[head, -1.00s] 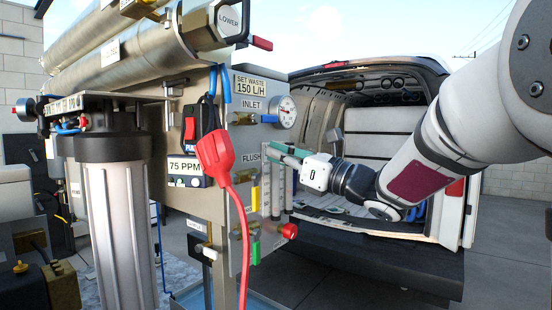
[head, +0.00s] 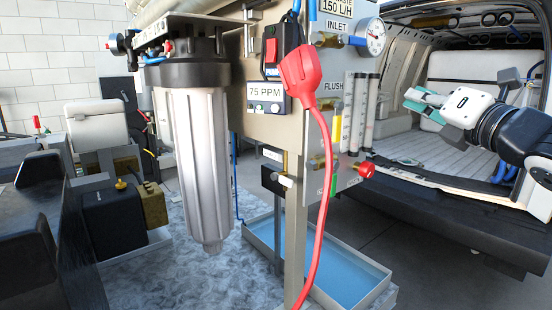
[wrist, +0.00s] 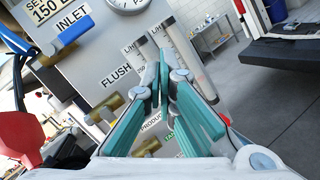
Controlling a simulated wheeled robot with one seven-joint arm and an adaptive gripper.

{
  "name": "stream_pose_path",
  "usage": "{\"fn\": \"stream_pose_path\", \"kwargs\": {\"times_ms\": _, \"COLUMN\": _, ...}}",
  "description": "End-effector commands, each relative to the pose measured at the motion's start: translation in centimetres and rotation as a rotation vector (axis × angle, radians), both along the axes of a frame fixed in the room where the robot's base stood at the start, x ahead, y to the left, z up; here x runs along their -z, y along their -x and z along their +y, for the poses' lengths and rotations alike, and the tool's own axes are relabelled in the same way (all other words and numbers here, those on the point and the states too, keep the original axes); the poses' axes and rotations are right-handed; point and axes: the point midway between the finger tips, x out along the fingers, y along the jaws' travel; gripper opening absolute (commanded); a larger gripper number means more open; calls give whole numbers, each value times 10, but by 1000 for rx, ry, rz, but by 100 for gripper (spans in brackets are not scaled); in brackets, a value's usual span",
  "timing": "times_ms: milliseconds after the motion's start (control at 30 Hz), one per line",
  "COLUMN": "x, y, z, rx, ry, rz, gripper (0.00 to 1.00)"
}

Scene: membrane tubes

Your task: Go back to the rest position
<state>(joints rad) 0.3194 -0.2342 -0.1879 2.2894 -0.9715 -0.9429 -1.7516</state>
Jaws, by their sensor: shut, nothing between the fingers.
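My gripper (head: 424,102) is at the right in the head view, in front of the open van and to the right of the panel, apart from it. In the wrist view its teal fingers (wrist: 160,85) are shut with nothing between them, pointing toward the panel (wrist: 90,62). Behind the fingertips are the two clear flow tubes (wrist: 186,55), which also show in the head view (head: 362,108). Parts of the labels below are hidden by the fingers.
A filter housing (head: 195,160) hangs at left. A blue tray (head: 385,292) lies below. The van (head: 470,205) stands behind my arm.

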Motion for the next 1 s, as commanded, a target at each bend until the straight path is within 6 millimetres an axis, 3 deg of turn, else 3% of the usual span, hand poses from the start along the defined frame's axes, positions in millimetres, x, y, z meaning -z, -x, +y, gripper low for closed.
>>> {"fn": "stream_pose_path", "kwargs": {"times_ms": 167, "x": 21, "y": 10, "z": -17, "rx": 185, "ry": -459, "rz": 188, "gripper": 0}}
{"fn": "stream_pose_path", "kwargs": {"times_ms": 267, "x": 43, "y": 24, "z": -22, "rx": 292, "ry": -734, "rz": 285, "gripper": 0}}
{"fn": "stream_pose_path", "kwargs": {"times_ms": 467, "x": 103, "y": 71, "z": -15, "rx": 526, "ry": -1290, "rz": 465, "gripper": 0}}
{"fn": "stream_pose_path", "kwargs": {"times_ms": 700, "x": 182, "y": 157, "z": 28, "rx": 892, "ry": -1896, "rz": 655, "gripper": 0}}
{"fn": "stream_pose_path", "kwargs": {"times_ms": 800, "x": 207, "y": 195, "z": 50, "rx": 1061, "ry": -2076, "rz": 712, "gripper": 0}}
{"fn": "stream_pose_path", "kwargs": {"times_ms": 1000, "x": 233, "y": 246, "z": 79, "rx": 1310, "ry": -2260, "rz": 764, "gripper": 0}}
